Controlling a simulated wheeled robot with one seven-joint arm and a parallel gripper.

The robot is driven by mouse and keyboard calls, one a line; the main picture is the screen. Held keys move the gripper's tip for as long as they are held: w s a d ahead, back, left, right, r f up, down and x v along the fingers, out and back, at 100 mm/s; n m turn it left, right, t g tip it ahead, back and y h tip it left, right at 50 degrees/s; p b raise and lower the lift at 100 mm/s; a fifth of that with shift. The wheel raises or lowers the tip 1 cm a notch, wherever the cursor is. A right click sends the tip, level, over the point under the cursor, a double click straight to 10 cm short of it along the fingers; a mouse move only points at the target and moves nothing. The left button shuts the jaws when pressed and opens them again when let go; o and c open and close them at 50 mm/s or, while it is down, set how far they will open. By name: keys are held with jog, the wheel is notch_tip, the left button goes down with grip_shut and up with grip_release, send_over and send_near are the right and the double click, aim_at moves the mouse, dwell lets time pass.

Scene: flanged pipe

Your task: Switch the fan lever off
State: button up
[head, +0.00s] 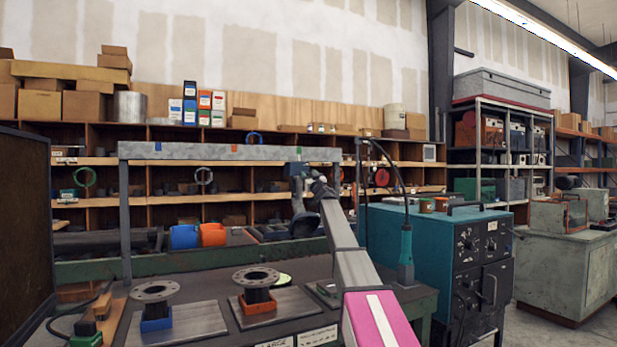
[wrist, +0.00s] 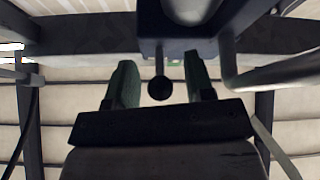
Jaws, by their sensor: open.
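In the wrist view a lever with a round black knob (wrist: 159,88) hangs from a dark box (wrist: 180,22). I take it for the fan lever; its on or off position cannot be told. My gripper (wrist: 158,65) is open, with one green finger on each side of the knob. Gaps show between the knob and both fingers, and neither appears to touch it. In the head view my gripper (head: 308,178) is raised just below the right part of a grey overhead beam (head: 200,152). The lever is too small to make out there.
The beam stands on posts over a dark workbench. Two flanged pipe pieces (head: 156,292) (head: 256,279) stand on plates on the bench. A teal cabinet (head: 420,250) with a hanging cable stands right of my arm. Shelves fill the back.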

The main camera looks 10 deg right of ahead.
jog(key=v, duration=1)
jog(key=shift+s, duration=0.15)
